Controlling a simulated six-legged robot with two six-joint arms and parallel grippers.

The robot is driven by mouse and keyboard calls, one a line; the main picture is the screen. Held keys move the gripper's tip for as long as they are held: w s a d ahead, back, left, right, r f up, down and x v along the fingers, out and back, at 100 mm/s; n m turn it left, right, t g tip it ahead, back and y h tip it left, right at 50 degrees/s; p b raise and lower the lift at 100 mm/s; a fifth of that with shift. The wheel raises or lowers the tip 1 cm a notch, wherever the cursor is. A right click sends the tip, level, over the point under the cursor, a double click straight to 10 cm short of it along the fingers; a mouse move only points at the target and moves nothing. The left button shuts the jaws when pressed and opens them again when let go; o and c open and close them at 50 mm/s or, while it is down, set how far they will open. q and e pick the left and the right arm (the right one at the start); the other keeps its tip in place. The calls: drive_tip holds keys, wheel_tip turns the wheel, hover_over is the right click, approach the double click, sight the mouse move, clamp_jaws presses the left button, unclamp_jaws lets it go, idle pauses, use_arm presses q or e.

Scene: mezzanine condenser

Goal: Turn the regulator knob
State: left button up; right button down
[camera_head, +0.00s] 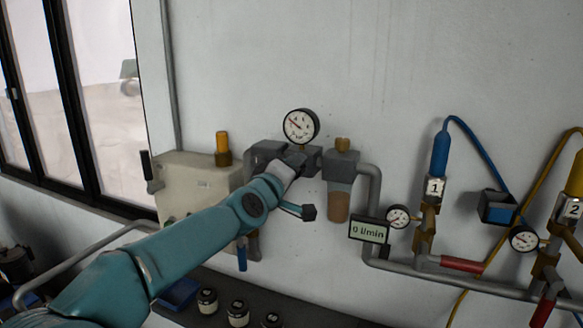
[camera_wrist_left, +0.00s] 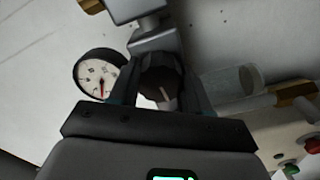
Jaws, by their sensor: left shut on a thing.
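The dark regulator knob (camera_wrist_left: 160,78) shows in the left wrist view, with a pale mark on its face. My left gripper (camera_wrist_left: 160,95) is shut on it, one finger on each side. In the head view my left arm reaches up to the grey regulator body (camera_head: 308,160) on the wall, and the left gripper (camera_head: 290,165) hides the knob there. A round white pressure gauge (camera_head: 300,126) sits just above the regulator; the gauge also shows in the left wrist view (camera_wrist_left: 98,76), its red needle pointing towards the lower part of the picture. My right gripper is not in view.
Right of the regulator are a filter with an amber bowl (camera_head: 339,205), a display reading 0 l/min (camera_head: 369,230) and grey pipe (camera_head: 400,268) with valves. A beige box (camera_head: 195,178) is on the left. Several jars (camera_head: 238,312) stand on a dark surface below.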

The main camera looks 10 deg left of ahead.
use_arm(q)
drive_tip(key=m+p, duration=0.1)
drive_tip(key=m, duration=0.4)
drive_tip(key=shift+m+p, duration=0.3)
drive_tip(key=shift+p, duration=0.1)
drive_tip(key=m+p, duration=0.2)
drive_tip(key=m, duration=0.7)
drive_tip(key=shift+d+p, duration=0.1)
drive_tip(key=shift+p, duration=0.2)
drive_tip(key=shift+m, duration=1.9)
drive_tip(key=o, duration=1)
drive_tip(key=shift+s, duration=0.1)
